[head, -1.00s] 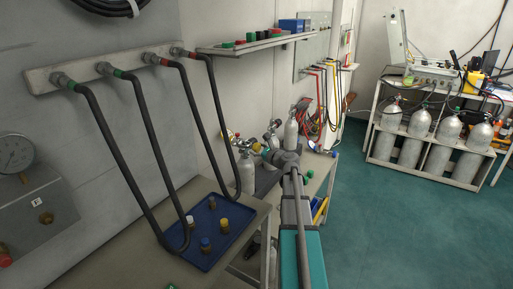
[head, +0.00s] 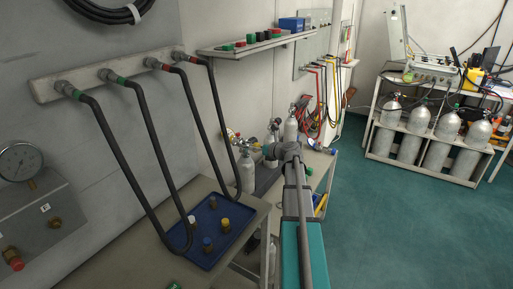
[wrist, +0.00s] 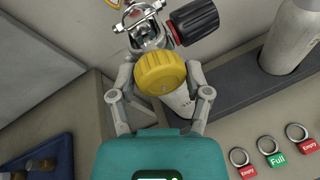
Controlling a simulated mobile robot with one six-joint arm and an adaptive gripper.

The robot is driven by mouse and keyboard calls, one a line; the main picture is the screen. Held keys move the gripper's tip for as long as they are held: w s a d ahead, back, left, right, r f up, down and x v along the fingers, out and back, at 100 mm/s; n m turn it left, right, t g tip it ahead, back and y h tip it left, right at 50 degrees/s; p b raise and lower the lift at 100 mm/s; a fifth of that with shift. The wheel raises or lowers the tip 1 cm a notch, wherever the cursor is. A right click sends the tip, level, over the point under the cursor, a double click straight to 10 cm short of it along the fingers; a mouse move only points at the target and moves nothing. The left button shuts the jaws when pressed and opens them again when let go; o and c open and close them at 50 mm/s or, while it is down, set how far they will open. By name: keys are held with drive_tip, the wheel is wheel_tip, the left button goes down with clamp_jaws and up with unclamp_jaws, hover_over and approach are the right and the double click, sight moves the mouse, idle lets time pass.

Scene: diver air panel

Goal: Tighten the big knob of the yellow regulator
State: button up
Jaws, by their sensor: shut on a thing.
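The yellow regulator shows in the wrist view as a round, ribbed yellow part (wrist: 160,73) with a metal yoke (wrist: 148,25) behind it. A big black ribbed knob (wrist: 195,20) with a red edge sticks out at its upper right. My gripper (wrist: 161,76) has one finger on each side of the yellow part and is shut on it. The black knob is outside the fingers. A pale grey cylinder (wrist: 183,103) shows partly below the yellow part.
A grey bottle (wrist: 293,38) stands right of the gripper. Tags marked Empty and Full (wrist: 273,145) lie at lower right. A blue tray (head: 228,222) with small fittings and several black hoses (head: 122,155) are on the left. The green floor (head: 390,225) is clear at right.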

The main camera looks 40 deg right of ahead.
drive_tip(key=shift+m+g+y+p, duration=0.4)
drive_tip(key=shift+m+g+y, duration=0.15)
drive_tip(key=shift+m, duration=0.75)
drive_tip(key=o, duration=1)
drive_tip(key=shift+w+f, duration=0.1)
drive_tip(key=n+t+h+b, duration=0.1)
drive_tip(key=n, duration=0.1)
drive_tip(key=shift+n+h, duration=0.25)
drive_tip(key=shift+n, duration=0.15)
drive_tip(key=n+t+h+b, duration=0.1)
drive_tip(key=n+b, duration=0.1)
drive_tip(key=n, duration=0.1)
drive_tip(key=shift+t, duration=0.25)
drive_tip(key=n+t+b, duration=0.1)
drive_tip(key=n, duration=0.1)
drive_tip(key=n+b, duration=0.2)
drive_tip(key=n, duration=0.1)
drive_tip(key=shift+t+h, duration=0.4)
drive_tip(key=shift+n, duration=0.5)
